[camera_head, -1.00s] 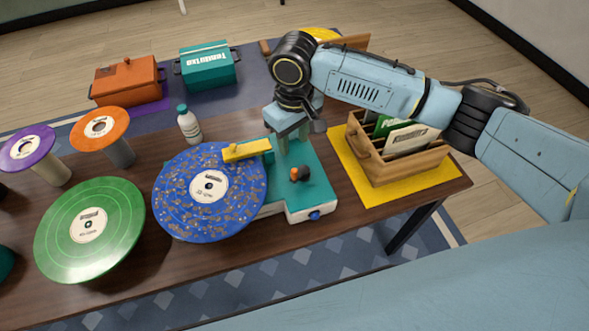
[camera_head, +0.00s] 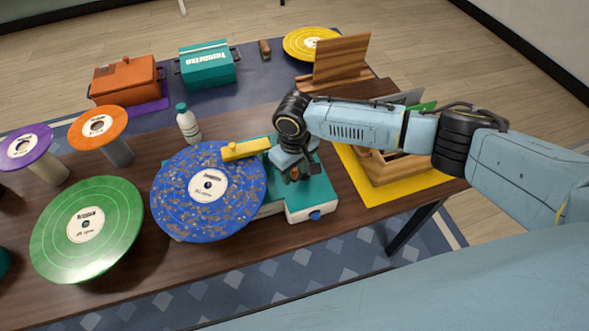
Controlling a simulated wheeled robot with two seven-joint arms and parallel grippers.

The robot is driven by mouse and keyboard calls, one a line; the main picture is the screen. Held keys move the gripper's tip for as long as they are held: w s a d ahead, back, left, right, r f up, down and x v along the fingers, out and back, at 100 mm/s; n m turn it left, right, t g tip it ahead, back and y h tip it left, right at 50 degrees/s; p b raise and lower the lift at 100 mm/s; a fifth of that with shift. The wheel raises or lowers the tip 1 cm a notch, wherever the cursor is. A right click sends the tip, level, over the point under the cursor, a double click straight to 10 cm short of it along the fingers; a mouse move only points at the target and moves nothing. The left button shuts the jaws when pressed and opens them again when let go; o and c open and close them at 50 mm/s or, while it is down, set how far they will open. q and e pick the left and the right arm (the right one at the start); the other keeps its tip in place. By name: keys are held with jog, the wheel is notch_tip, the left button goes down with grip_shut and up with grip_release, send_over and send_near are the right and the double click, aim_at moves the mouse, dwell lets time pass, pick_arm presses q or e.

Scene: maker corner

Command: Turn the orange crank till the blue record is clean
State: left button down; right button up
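The blue record (camera_head: 208,212) lies on the teal record-cleaning machine (camera_head: 318,199) and is covered with brown specks. A yellow arm (camera_head: 246,149) reaches over its upper right edge. The orange crank (camera_head: 295,174) is on the machine's top, right of the record, and only a small orange-brown part of it shows. My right gripper (camera_head: 294,172) points down right at the crank, with its fingers around or just beside it. The wrist hides most of the fingers, so I cannot tell whether they are closed. My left gripper is out of view.
A green record (camera_head: 60,240) and stands with purple (camera_head: 30,168) and orange records (camera_head: 80,135) are at left. A white bottle (camera_head: 189,126) stands behind the blue record. A wooden crate (camera_head: 378,178) on a yellow mat is under my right arm. A wooden stand (camera_head: 342,60) is behind.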

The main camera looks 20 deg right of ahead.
grip_shut()
dwell(0.3)
